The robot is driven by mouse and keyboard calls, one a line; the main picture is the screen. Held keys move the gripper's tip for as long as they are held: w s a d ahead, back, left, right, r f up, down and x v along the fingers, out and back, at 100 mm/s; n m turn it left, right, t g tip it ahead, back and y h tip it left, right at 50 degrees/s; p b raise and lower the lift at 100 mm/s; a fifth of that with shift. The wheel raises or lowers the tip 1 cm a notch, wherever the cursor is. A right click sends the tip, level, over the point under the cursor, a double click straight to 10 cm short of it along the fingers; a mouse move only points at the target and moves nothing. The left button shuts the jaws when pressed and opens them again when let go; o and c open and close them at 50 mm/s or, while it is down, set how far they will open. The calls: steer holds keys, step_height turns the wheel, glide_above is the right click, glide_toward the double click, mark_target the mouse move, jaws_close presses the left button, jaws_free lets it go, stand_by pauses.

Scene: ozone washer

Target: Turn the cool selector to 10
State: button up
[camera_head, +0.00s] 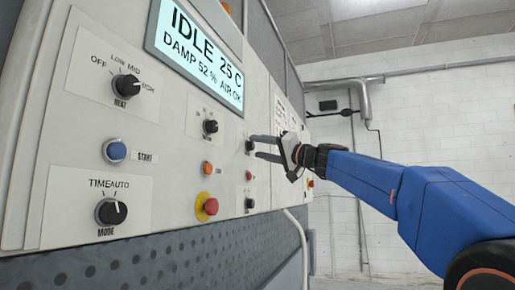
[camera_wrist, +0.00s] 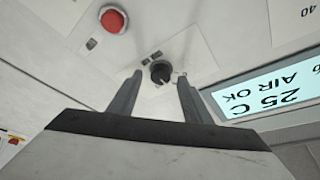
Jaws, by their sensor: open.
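My gripper (camera_head: 254,147) reaches the panel from the right with its two fingers open, one above the other. A small black knob (camera_head: 249,146) sits at their tips. In the wrist view this knob (camera_wrist: 160,72) shows between and just beyond the open fingertips (camera_wrist: 160,78), with a gap on each side. Its white mark points to the lower right there. Its label is too small to read, so I cannot confirm that it is the cool selector. Another small black knob (camera_head: 210,127) stands to its left, also with an unreadable label.
The display (camera_head: 200,55) reads IDLE 25 C. The HEAT knob (camera_head: 126,86), blue START button (camera_head: 116,151) and MODE knob (camera_head: 110,212) are at the left. A red emergency button (camera_head: 207,206) sticks out below. Another red button (camera_wrist: 113,19) lies near the gripper.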

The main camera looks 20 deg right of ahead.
steer(key=shift+w+a+r, duration=0.2)
steer(key=shift+w+a, duration=0.25)
steer(key=shift+w, duration=0.1)
steer(key=shift+c, duration=0.4)
steer(key=c, duration=1)
steer(key=shift+m, duration=0.4)
steer(key=m+h, duration=0.2)
steer(key=m, duration=0.1)
steer(key=shift+r+m, duration=0.1)
steer(key=shift+m, duration=0.2)
steer(key=shift+r+m+g+h, duration=0.1)
steer(key=shift+m+g+h, duration=0.25)
steer(key=shift+m, duration=0.7)
steer(key=shift+m+g+h, duration=0.15)
steer(key=shift+m+g, duration=0.3)
steer(key=shift+m, duration=0.6)
steer(key=shift+s, duration=0.1)
